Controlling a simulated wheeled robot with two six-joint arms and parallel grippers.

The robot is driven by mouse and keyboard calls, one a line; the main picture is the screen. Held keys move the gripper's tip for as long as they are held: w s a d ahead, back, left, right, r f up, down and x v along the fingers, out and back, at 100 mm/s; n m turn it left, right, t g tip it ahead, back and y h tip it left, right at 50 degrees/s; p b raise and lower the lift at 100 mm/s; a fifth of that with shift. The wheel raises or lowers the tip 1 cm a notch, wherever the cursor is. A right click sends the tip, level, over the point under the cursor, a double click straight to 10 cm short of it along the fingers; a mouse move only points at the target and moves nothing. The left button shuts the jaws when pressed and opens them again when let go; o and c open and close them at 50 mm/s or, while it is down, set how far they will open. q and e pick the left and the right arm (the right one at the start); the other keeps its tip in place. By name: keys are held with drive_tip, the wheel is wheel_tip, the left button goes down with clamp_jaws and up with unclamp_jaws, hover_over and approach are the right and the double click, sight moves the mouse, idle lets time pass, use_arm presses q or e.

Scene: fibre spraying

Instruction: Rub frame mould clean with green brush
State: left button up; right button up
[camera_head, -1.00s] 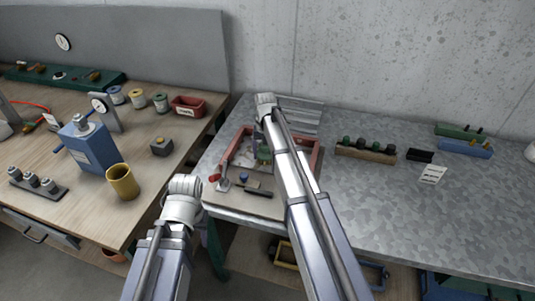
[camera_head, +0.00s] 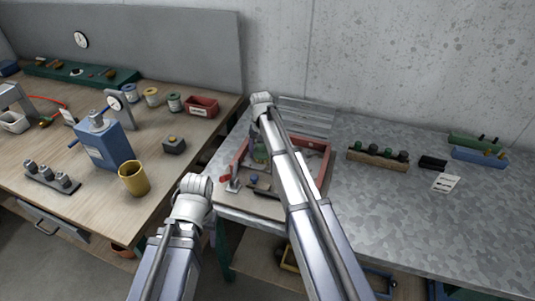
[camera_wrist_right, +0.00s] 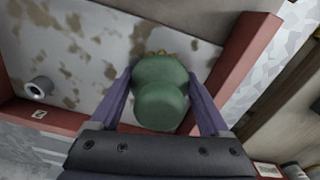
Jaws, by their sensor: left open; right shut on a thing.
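The frame mould (camera_head: 325,165) lies on the grey metal bench, with a red rim and a pale inner face. In the right wrist view its pale face (camera_wrist_right: 60,45) carries brown stains, and its red rim (camera_wrist_right: 245,65) runs along the right and lower left. My right gripper (camera_wrist_right: 160,78) is shut on the green brush (camera_wrist_right: 160,100), with its bristle end towards the pale face; contact is hard to tell. In the head view the right arm partly covers the mould, and the green brush (camera_head: 260,152) shows small beside it. The left arm is at lower centre; its jaws are hidden.
A wooden block with dark knobs (camera_head: 378,157) sits to the right. A yellow cup (camera_head: 133,179) and a blue press (camera_head: 107,143) stand on the wooden table. The right bench is mostly clear.

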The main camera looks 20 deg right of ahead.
drive_tip(key=shift+w+a, duration=0.1)
drive_tip(key=shift+a, duration=0.05)
wheel_tip(320, 180, up, 6)
drive_tip(key=p, duration=0.6)
idle(0.4)
wheel_tip(320, 180, up, 3)
drive_tip(key=p, duration=0.3)
drive_tip(key=shift+r, duration=0.1)
idle(0.4)
